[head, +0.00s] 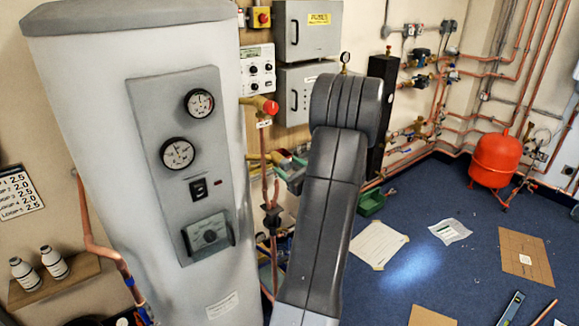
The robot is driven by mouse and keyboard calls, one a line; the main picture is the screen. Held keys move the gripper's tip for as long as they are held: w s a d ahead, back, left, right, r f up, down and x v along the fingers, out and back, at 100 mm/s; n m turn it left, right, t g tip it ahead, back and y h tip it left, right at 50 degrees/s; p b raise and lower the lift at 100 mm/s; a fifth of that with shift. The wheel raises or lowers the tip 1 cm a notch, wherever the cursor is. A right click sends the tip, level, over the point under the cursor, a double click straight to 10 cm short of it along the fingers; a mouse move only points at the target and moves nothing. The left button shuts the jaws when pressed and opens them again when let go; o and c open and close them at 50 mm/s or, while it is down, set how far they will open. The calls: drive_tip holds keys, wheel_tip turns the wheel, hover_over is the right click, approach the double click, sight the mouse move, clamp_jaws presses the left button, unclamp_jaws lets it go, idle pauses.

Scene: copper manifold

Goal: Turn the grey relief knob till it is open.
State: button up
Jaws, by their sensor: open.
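A round dark grey knob (210,236) sits on a pale dial plate low on the grey front panel (187,160) of a tall tank. It is the only clearly grey knob I can make out; I cannot read whether it is the relief knob or how far it is turned. A red-capped brass valve (268,106) with a small white tag sticks out from the tank's right side. My dark grey arm rises in the middle and bends at its top. I cannot make out my gripper; the arm hides the space behind it.
The grey-white tank (90,110) fills the left side. Grey wall boxes (306,30), copper pipes and a black column (381,115) stand behind my arm. A red vessel (495,158) stands at right. The blue floor (400,265) holds paper and cardboard, with clear patches between.

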drive_tip(key=c, duration=1)
drive_tip(key=m+p, duration=0.1)
drive_tip(key=m, duration=0.4)
drive_tip(key=shift+m, duration=0.4)
drive_tip(key=m+p, duration=0.2)
drive_tip(key=m, duration=0.4)
drive_tip(key=o, duration=1)
